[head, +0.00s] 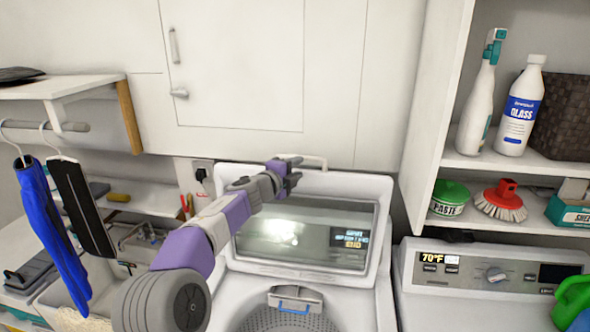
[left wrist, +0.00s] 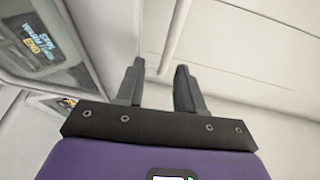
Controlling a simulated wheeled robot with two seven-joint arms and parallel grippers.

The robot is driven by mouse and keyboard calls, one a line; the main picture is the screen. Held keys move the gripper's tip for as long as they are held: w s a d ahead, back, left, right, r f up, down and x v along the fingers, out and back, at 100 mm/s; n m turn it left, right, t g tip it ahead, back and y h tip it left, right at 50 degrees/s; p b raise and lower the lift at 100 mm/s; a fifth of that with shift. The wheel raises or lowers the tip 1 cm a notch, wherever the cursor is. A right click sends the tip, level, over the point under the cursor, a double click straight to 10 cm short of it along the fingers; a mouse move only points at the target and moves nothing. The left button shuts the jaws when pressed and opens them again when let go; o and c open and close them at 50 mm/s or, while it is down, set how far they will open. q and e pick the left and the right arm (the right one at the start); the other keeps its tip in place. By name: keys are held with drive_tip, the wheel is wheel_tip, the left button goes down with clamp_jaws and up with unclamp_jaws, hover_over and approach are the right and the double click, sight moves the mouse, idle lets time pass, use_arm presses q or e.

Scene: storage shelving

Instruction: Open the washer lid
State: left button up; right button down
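The washer lid (head: 372,207) is white with a dark window and stands raised at the back of the washer. The open drum (head: 285,319) shows below it. The lid's window also shows at the upper left of the left wrist view (left wrist: 45,50). My left gripper (head: 292,168) is at the lid's top edge, beside a white handle-like bar (head: 318,161). In the left wrist view its fingers (left wrist: 160,68) are apart with nothing seen between them. I cannot tell whether the gripper touches the lid. My right gripper is not in view.
White cabinet doors (head: 235,65) are close behind the raised lid. Hangers with a blue garment (head: 50,230) and a sink (head: 140,240) are on the left.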

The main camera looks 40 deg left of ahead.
use_arm(q)
clamp_jaws()
drive_tip(key=c, duration=0.6)
unclamp_jaws()
drive_tip(key=o, duration=0.7)
drive_tip(key=shift+o, duration=0.2)
drive_tip(key=shift+s, duration=0.15)
drive_tip(key=s+b, duration=0.1)
drive_tip(key=s, duration=0.6)
drive_tip(key=shift+s+d+r, duration=0.2)
drive_tip(key=shift+d+r, duration=0.15)
drive_tip(key=shift+d, duration=0.05)
